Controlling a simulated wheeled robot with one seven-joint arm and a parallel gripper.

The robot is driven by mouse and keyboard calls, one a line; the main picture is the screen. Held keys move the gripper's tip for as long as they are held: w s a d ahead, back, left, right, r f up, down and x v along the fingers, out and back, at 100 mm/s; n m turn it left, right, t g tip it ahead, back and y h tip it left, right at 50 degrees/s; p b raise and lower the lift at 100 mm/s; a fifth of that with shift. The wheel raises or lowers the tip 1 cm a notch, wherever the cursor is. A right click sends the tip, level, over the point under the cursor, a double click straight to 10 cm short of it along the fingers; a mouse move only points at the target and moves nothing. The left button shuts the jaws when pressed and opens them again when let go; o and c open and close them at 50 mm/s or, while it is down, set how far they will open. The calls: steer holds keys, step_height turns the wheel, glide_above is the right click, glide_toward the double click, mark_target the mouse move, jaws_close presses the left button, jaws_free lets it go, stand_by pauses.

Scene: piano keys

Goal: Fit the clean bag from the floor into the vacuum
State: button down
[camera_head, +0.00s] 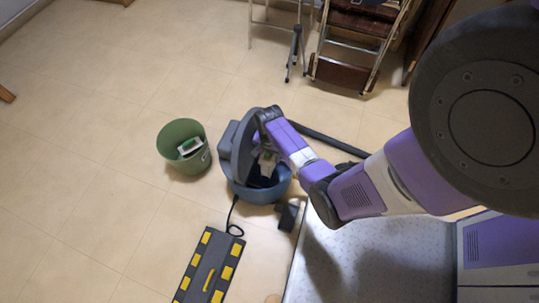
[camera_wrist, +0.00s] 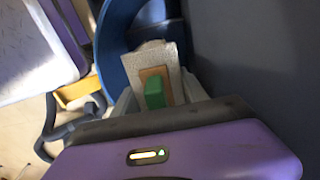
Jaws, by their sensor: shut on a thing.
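The vacuum (camera_head: 240,178) stands on the floor with its grey lid raised and its blue tub open. In the wrist view its blue rim (camera_wrist: 112,45) curves behind the bag. My gripper (camera_wrist: 158,97) is shut on the bag (camera_wrist: 156,55), a pale grey piece with a tan plate and a green tab. In the head view my gripper (camera_head: 267,154) is over the tub's opening, beside the raised lid, with the pale bag (camera_head: 266,163) at its tip. I cannot tell whether the bag touches its seat, as the lower part is hidden.
A green bin (camera_head: 182,158) left of the vacuum holds another white piece with a green tab. A dark hose or tube (camera_head: 330,140) lies behind my arm. A black and yellow strip (camera_head: 209,268) lies in front. A folding ladder (camera_head: 358,45) stands at the back.

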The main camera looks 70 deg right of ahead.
steer(key=shift+f+b, duration=0.75)
steer(key=shift+f, duration=0.35)
steer(key=shift+r, duration=0.25)
steer(key=shift+r+p, duration=6.95)
steer(key=shift+p, duration=0.3)
steer(key=shift+f, duration=0.15)
steer(key=shift+f+b, duration=1.25)
steer(key=shift+f, duration=0.3)
steer(key=shift+f, duration=0.45)
steer(key=shift+f+b, duration=1.95)
steer(key=shift+f, duration=0.15)
